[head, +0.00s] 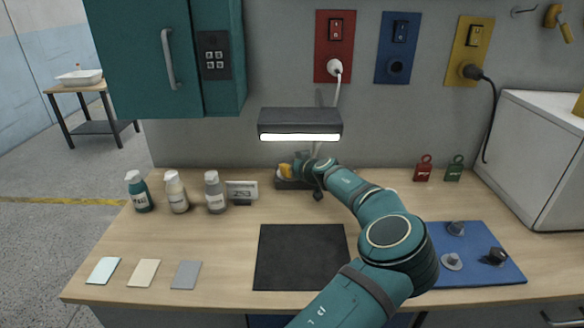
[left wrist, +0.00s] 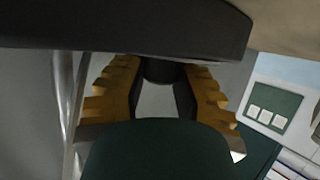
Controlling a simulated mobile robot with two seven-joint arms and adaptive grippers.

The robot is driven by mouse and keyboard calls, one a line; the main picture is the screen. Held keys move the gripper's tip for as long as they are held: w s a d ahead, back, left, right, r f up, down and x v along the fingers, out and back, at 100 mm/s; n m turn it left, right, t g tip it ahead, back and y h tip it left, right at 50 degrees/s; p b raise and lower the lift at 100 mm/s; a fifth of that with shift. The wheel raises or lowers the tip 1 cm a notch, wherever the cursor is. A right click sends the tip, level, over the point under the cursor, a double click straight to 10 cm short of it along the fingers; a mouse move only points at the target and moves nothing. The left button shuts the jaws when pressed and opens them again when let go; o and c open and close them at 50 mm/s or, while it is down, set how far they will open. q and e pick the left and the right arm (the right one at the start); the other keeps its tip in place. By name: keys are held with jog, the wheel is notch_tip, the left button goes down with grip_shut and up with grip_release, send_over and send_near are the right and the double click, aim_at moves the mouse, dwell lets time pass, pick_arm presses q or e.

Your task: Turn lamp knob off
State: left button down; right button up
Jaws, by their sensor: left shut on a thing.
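The lamp has a dark hood (head: 300,121) with a bright, lit white strip along its lower edge. Its dark base (head: 287,184) sits on the workbench below. My left gripper (head: 287,170), with yellow fingers, is at the lamp base under the hood. In the left wrist view its fingers (left wrist: 160,75) close around a small dark round part (left wrist: 160,70), seemingly the lamp knob; my gripper covers much of it. A dark block, seemingly part of the lamp, fills the top of that view. My right gripper is not in view.
Several bottles (head: 174,192) and a small display (head: 242,192) stand left of the lamp. A black mat (head: 300,257) lies in front. A blue board (head: 490,270) with knobs is at right. A teal cabinet (head: 150,60) hangs upper left.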

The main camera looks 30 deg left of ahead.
pick_arm(q)
jog(key=n+g+y, duration=0.1)
jog(key=n+g, duration=0.2)
jog(key=shift+w+g, duration=0.15)
jog(key=shift+g, duration=0.25)
jog(key=shift+n+g, duration=1.9)
jog(key=shift+g, duration=0.1)
jog(key=shift+n+g, duration=0.4)
jog(key=shift+g, duration=0.1)
jog(key=c, duration=0.6)
grip_release()
jog(key=shift+a, duration=0.1)
jog(key=shift+c, duration=0.2)
jog(key=shift+r, duration=0.1)
notch_tip(320, 180, up, 10)
jog(key=shift+f, duration=0.1)
